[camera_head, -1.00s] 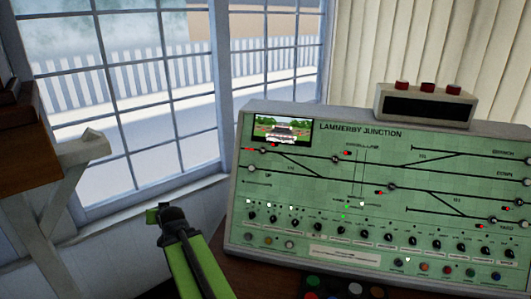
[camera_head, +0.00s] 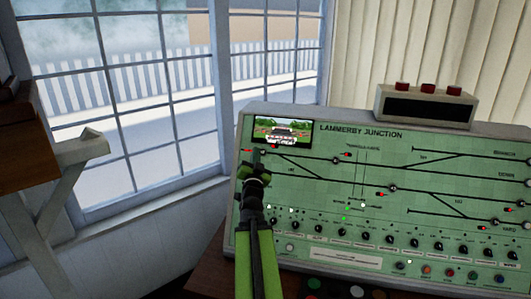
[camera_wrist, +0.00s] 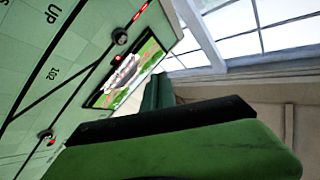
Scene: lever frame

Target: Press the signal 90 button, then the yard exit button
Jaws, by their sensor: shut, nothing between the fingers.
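The green signal panel (camera_head: 420,155), headed Lammerby Junction, carries round dark buttons on its track lines. One button (camera_wrist: 121,38) below the small picture screen (camera_head: 282,133) has a red light beside it. Another button (camera_head: 346,153) lies farther right along the line. I cannot read a 90 on any of them. A button (camera_head: 493,221) sits at the lower right near a label that seems to read YARD. My gripper (camera_head: 257,158) is shut and empty, in front of the panel's upper left, just below the screen. Whether it touches the panel I cannot tell.
Rows of knobs and coloured buttons run along the panel's bottom. A box with red tops (camera_head: 425,105) stands on the panel's upper right. A window (camera_head: 130,100) is behind on the left. A wooden shelf (camera_head: 30,140) on a white bracket juts in at far left.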

